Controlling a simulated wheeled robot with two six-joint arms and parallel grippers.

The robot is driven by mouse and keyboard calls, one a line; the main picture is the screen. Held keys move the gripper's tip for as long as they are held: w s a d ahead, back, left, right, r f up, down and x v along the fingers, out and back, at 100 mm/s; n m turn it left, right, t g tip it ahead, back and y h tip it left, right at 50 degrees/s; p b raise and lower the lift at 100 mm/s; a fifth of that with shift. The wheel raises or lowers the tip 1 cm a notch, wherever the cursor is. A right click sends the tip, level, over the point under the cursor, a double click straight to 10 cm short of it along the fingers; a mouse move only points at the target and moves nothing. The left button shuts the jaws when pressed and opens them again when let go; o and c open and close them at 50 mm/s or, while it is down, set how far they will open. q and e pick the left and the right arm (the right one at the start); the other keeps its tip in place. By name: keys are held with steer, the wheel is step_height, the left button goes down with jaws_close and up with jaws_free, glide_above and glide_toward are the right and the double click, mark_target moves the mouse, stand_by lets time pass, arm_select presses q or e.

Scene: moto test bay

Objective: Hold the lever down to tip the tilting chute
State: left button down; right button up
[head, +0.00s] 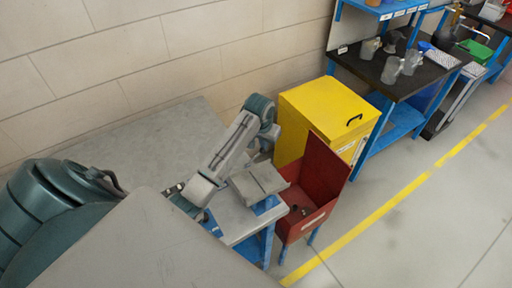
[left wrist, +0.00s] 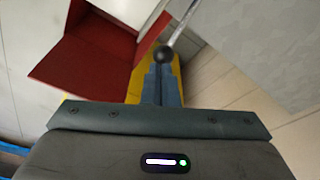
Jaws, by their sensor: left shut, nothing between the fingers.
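The tilting chute (head: 258,184) is a grey metal tray at the near end of the grey bench, beside the red bin. I cannot tell its exact tilt. My left gripper (head: 258,153) is above and behind the chute in the head view, pointing downward. In the left wrist view its fingers (left wrist: 162,82) are shut and empty. The lever (left wrist: 166,52), a thin metal rod with a black ball knob, shows just beyond the fingertips. I cannot tell whether they touch the knob. The lever is hidden behind my arm in the head view. My right gripper is not in view.
The red bin (head: 322,166) with small dark items inside stands at the bench end; it also shows in the left wrist view (left wrist: 85,52). A yellow cabinet (head: 320,112) stands behind it. The grey bench (head: 165,135) is largely clear. Open floor lies to the right.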

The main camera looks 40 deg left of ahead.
arm_select(q)
steer(key=shift+w+v, duration=0.2)
steer(key=shift+v, duration=0.65)
steer(key=shift+w+v, duration=0.15)
steer(key=shift+v, duration=0.75)
steer(key=shift+w+v, duration=0.2)
steer(key=shift+v, duration=0.65)
